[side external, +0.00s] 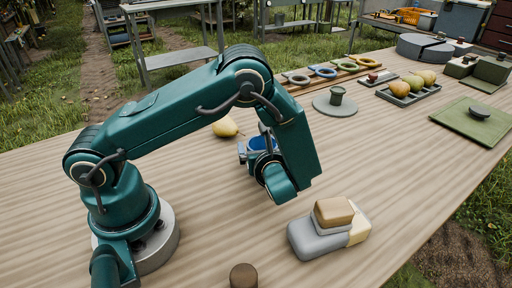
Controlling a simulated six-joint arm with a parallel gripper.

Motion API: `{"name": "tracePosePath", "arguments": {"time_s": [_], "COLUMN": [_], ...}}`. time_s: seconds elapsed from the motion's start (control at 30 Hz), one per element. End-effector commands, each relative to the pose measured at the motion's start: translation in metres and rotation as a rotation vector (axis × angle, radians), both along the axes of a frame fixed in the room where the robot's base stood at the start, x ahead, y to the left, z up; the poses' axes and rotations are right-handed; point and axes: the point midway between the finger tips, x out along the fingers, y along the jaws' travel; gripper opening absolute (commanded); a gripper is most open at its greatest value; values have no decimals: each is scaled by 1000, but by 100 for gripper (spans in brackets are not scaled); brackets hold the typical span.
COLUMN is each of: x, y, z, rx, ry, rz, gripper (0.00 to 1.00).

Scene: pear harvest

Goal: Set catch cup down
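A blue cup-like thing (262,143), perhaps the catch cup, shows at the end of my arm near the middle of the table. My gripper (247,150) is beside it, low over the wood. The wrist and forearm hide most of the gripper and part of the blue thing. I cannot tell whether the fingers are closed on it, or whether it touches the table. A yellow pear (226,127) lies on the table just left of and behind my gripper.
A stack of blocks or sponges (318,240) sits front right of my arm, with a brown cylinder (243,276) at the front edge. Behind are a round grey stand (335,108), a rack of rings (295,82), a pear tray (424,98) and a green mat (462,127). Mid-right wood is clear.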

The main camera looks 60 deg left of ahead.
Motion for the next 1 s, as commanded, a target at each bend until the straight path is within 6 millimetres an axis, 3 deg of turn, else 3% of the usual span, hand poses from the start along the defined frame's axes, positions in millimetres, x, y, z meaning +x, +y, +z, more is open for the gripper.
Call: {"name": "tracePosePath", "arguments": {"time_s": [0.33,0.8,1.0], "x": [0,-34,-43], "y": [-2,-81,-100], "z": [5,35,43], "rx": [-1,-4,-1], "ry": [-2,-3,-2], "rz": [-1,-6,-2], "gripper": [100,100,100]}}
